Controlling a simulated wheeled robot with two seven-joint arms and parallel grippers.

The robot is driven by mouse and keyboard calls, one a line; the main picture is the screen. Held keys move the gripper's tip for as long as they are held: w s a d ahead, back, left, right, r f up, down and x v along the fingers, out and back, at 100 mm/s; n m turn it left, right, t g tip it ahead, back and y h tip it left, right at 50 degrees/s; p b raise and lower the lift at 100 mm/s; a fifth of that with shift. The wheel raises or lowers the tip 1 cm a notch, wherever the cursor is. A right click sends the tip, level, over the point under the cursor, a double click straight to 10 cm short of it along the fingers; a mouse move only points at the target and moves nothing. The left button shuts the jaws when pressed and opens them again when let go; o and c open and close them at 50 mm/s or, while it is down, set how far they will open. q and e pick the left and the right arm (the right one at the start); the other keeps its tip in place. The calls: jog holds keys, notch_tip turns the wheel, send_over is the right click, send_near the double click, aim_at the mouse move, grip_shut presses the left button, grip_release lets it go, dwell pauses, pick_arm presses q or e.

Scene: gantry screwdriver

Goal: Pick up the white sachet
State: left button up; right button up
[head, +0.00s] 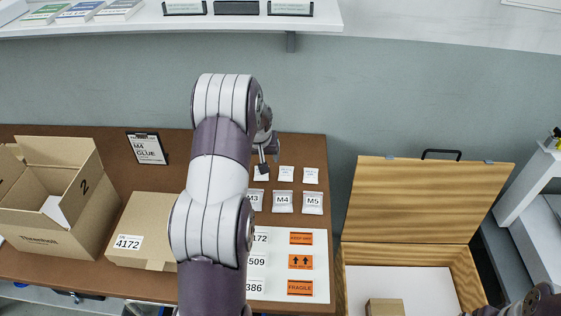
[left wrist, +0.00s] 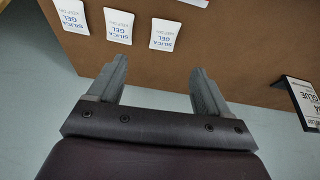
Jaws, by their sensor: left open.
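Three small white silica gel sachets lie in a row on the brown table: a left one (head: 261,174), a middle one (head: 286,174) and a right one (head: 311,176). In the left wrist view the row appears reversed at the upper left, with the left sachet (left wrist: 166,34) closest to the fingers, then the middle one (left wrist: 118,26) and the right one (left wrist: 71,15). My left gripper (head: 264,157) is above the table's back edge, by the left sachet. In the wrist view its fingers (left wrist: 157,80) are apart with nothing between them.
Larger bags marked M3, M4 (head: 283,202) and M5 (head: 312,203) lie in front of the sachets. A label sheet (head: 319,238) is nearer. A clipboard (head: 147,148), closed carton (head: 143,222) and open carton (head: 45,225) are left. A wooden crate (head: 428,200) stands right.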

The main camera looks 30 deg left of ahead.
pick_arm(q)
jog(key=x, duration=1.1)
jog(key=shift+s+a+f+p, duration=0.1)
jog(key=shift+s+a+p, duration=0.1)
jog(key=shift+s+p, duration=0.2)
jog(key=c, duration=1.1)
